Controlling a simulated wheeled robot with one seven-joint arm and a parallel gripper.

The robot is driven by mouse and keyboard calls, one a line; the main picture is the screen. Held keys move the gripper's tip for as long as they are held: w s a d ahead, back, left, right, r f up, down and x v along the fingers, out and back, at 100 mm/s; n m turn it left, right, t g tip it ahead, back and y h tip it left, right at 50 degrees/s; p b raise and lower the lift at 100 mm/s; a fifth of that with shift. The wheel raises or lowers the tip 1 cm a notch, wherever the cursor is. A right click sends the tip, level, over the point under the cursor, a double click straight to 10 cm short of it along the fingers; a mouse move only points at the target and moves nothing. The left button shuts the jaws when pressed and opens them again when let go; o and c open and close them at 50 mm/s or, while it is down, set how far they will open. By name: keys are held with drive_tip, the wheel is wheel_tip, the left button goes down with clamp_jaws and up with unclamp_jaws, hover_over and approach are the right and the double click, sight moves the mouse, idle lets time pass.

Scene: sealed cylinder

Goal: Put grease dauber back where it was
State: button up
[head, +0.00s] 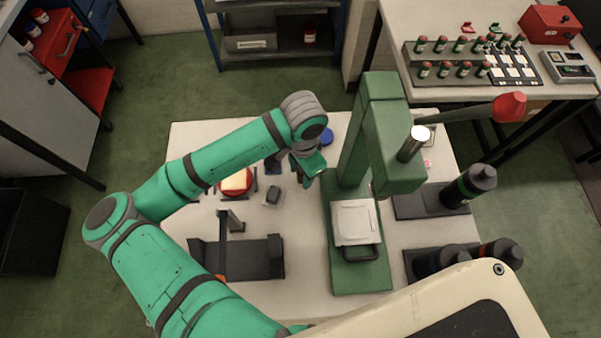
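I cannot make out the grease dauber for certain in the head view. A red round dish (236,184) with pale, cream-coloured contents sits on the white table (305,297), left of the green press (362,275). A small light tray (272,197) with a dark block (273,194) on it lies to the right of the dish. My gripper (311,170) hangs over the table between that tray and the press column, pointing down. Its fingers are small and partly hidden by my wrist, so I cannot tell whether they hold anything.
The press has a red-knobbed lever (509,107) and a white plate (356,222) on its base. Black fixture (257,258) stands front left. A blue round thing (327,137) lies behind my wrist. A back bench (400,25) holds racked vials.

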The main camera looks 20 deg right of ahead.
wheel_tip(320, 180, up, 10)
drive_tip(key=shift+d+r, duration=0.1)
drive_tip(key=shift+w+r, duration=0.15)
drive_tip(key=shift+r, duration=0.1)
drive_tip(key=shift+d, duration=0.1)
idle(0.4)
